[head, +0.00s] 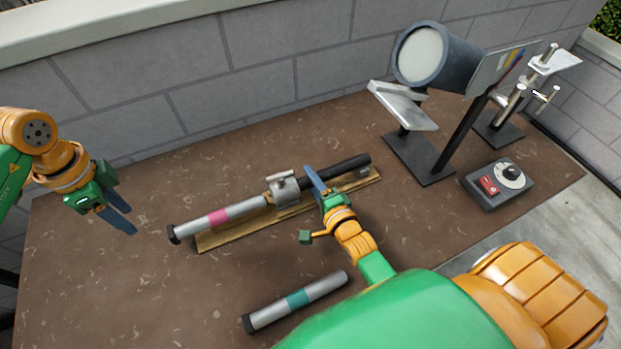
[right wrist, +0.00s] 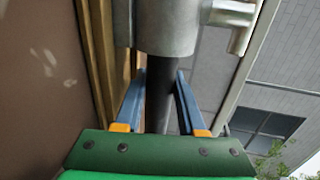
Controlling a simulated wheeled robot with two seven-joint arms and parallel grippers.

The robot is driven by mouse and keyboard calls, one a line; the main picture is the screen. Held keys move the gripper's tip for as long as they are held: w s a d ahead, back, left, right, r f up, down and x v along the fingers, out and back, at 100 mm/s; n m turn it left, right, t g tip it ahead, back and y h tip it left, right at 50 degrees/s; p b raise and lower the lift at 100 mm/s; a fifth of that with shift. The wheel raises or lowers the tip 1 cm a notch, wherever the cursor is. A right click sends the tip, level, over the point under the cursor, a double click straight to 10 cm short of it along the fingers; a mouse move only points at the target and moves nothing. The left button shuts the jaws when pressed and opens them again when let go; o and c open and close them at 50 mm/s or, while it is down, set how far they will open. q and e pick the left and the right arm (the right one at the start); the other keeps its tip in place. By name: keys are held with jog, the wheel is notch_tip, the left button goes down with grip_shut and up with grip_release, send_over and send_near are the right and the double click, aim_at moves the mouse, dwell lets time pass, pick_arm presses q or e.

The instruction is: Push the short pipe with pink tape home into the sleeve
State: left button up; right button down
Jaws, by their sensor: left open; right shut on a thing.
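The short silver pipe with pink tape (head: 244,208) lies along a wooden board, its black-capped end sticking out past the board's left end. Its right end reaches the silver sleeve (head: 283,190); how deep it sits inside I cannot tell. The sleeve also shows in the right wrist view (right wrist: 166,28). A black bar (head: 348,166) runs on from the sleeve's right side. My right gripper (head: 318,182) is shut on this bar just right of the sleeve, with one finger on each side in the wrist view. My left gripper (head: 131,220) is open and empty, left of the pipe's capped end.
The wooden board (head: 215,239) lies under the pipe and sleeve. A loose silver pipe with teal tape (head: 322,285) lies nearer me. A lamp (head: 440,58) on a stand, a metal stand (head: 500,130) and a control box (head: 498,185) are at right. A block wall (head: 160,70) closes the back.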

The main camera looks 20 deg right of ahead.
aim_at(186, 229)
pick_arm(q)
grip_shut()
jog(key=a+f+n+t+h, duration=0.1)
jog(key=f, duration=0.2)
jog(key=a+f+n+t+h, duration=0.1)
jog(key=f+n+h, duration=0.1)
jog(key=f, duration=0.2)
jog(key=s+f+n+t+h, duration=0.1)
jog(key=f+n+h, duration=0.1)
jog(key=f, duration=0.2)
jog(key=shift+a+t, duration=0.3)
jog(key=shift+a, duration=0.1)
jog(key=shift+d, duration=0.85)
jog(key=shift+w, duration=0.1)
dwell(0.7)
jog(key=shift+d, duration=3.95)
jog(key=shift+a, duration=0.15)
